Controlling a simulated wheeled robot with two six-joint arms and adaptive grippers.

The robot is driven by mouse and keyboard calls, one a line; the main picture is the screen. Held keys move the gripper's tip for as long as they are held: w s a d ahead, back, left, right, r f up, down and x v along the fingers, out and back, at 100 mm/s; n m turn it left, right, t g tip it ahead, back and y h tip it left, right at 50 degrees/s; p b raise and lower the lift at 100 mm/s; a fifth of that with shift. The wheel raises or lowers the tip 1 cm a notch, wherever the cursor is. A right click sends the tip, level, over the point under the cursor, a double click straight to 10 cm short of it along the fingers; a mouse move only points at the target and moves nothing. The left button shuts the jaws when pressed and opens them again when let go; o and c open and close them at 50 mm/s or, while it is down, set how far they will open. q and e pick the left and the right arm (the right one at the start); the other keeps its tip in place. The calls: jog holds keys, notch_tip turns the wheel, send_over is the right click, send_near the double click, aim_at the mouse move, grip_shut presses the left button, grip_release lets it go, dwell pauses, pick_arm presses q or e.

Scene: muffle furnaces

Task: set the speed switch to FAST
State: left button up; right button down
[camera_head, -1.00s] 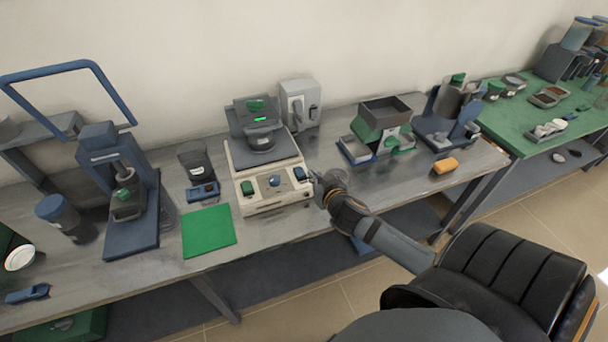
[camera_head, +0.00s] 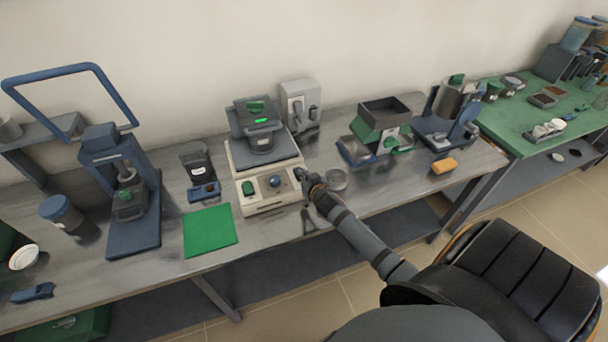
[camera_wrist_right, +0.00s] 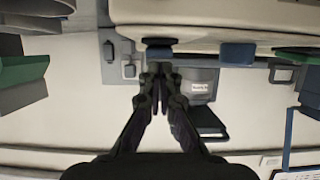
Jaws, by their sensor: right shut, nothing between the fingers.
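A beige machine (camera_head: 262,206) with a grey top plate stands on the metal bench. Its front panel carries a green control (camera_head: 248,188), a light round knob in the middle and a blue knob (camera_head: 274,181). The dark blue switch at the panel's right end is now covered by my right gripper (camera_head: 302,178) in the head view. In the right wrist view, a blue part (camera_wrist_right: 160,44) on the beige panel is just beyond the tips of my shut, empty right gripper (camera_wrist_right: 158,82). I cannot tell whether they touch. Switch labels are unreadable. My left gripper is out of view.
A round dish (camera_head: 336,180) sits right of my right gripper. A grey box (camera_head: 300,105) stands behind the machine. A green mat (camera_head: 210,231) lies to its left, and a hopper device (camera_head: 384,115) stands to its right.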

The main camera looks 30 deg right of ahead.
jog(key=shift+f, duration=0.1)
jog(key=shift+s+f+b, duration=0.2)
jog(key=shift+f+b, duration=0.55)
jog(key=shift+f, duration=0.05)
pick_arm(q)
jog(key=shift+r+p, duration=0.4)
jog(key=shift+p, duration=0.7)
pick_arm(e)
jog(key=shift+r, duration=1.2)
